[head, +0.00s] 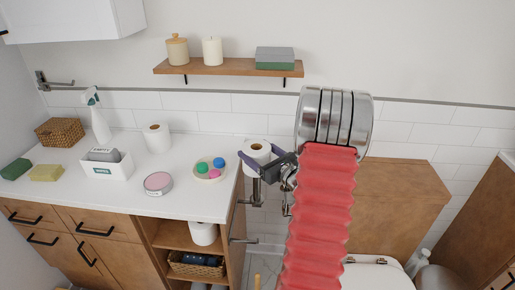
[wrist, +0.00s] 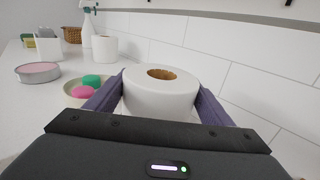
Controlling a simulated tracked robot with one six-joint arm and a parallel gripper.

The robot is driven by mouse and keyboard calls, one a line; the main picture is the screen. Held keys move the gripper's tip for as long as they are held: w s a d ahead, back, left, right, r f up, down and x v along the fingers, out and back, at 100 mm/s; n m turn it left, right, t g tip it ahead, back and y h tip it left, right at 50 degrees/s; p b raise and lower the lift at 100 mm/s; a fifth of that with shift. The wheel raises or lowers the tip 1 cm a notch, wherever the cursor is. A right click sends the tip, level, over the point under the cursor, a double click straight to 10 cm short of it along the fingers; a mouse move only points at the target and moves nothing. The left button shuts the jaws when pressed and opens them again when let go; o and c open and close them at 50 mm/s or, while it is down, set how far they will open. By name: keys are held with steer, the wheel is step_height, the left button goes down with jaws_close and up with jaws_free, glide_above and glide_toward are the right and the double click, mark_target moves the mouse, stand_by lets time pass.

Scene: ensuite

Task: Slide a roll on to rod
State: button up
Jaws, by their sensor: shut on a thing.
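My gripper (head: 262,157) is shut on a white toilet roll (head: 257,148), with one finger on each side. In the wrist view my gripper (wrist: 160,90) holds the roll (wrist: 163,97) upright, its brown core hole facing up. The roll is by the right end of the counter, near the tiled wall.
The white counter (head: 130,196) holds another roll (head: 157,138), a spray bottle (head: 98,120), a white box (head: 107,165), a pink-topped tin (head: 158,183) and a dish (head: 209,170) of coloured balls. A wooden shelf (head: 228,68) hangs above. A toilet (head: 370,276) stands at lower right.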

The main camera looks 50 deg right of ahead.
steer(key=shift+f, duration=0.3)
steer(key=o, duration=1.2)
steer(key=shift+s, duration=0.1)
steer(key=s+a, duration=0.1)
steer(key=s, duration=1.2)
steer(key=shift+s+a, duration=0.25)
steer(key=shift+f, duration=0.1)
stand_by(0.5)
